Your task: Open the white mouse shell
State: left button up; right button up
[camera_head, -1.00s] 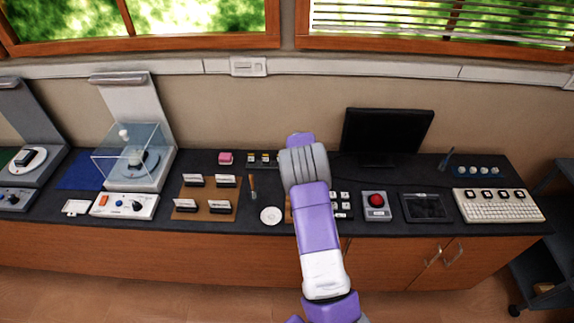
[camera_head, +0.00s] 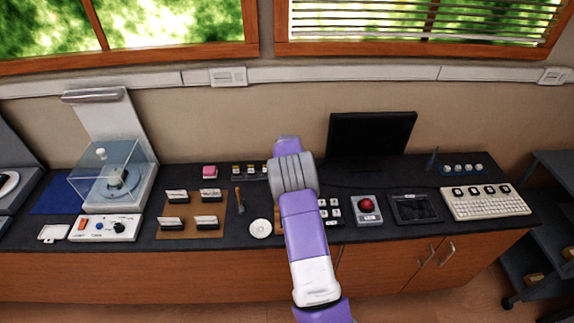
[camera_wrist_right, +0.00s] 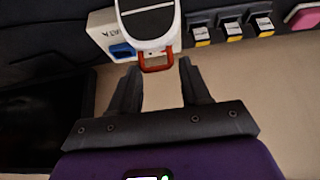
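In the right wrist view, a white, rounded shell-like thing (camera_wrist_right: 167,41) with a dark panel and a red-orange loop (camera_wrist_right: 157,62) at its near end lies just beyond my right fingertips. I take it for the white mouse shell. My right gripper (camera_wrist_right: 159,68) is open, its two dark fingers on either side of the loop with nothing clearly held. Whether a finger touches the loop cannot be told. In the head view my right forearm and hand (camera_head: 293,175) cover this spot and hide the shell and fingers. My left gripper is not in view.
A white box with a blue part (camera_wrist_right: 122,50) stands beside the shell. Several yellow-and-black small blocks (camera_wrist_right: 233,28) and a pink block (camera_head: 210,171) are nearby. A black monitor (camera_head: 372,135) stands behind, right of my arm. A red-button box (camera_head: 366,208) and a white disc (camera_head: 260,228) flank my arm.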

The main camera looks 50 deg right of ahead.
jog(key=shift+o, duration=1.1)
jog(key=shift+w, duration=0.35)
jog(key=shift+s, duration=0.1)
jog(key=shift+s, duration=0.2)
jog(key=v, duration=0.7)
jog(key=shift+r, duration=0.25)
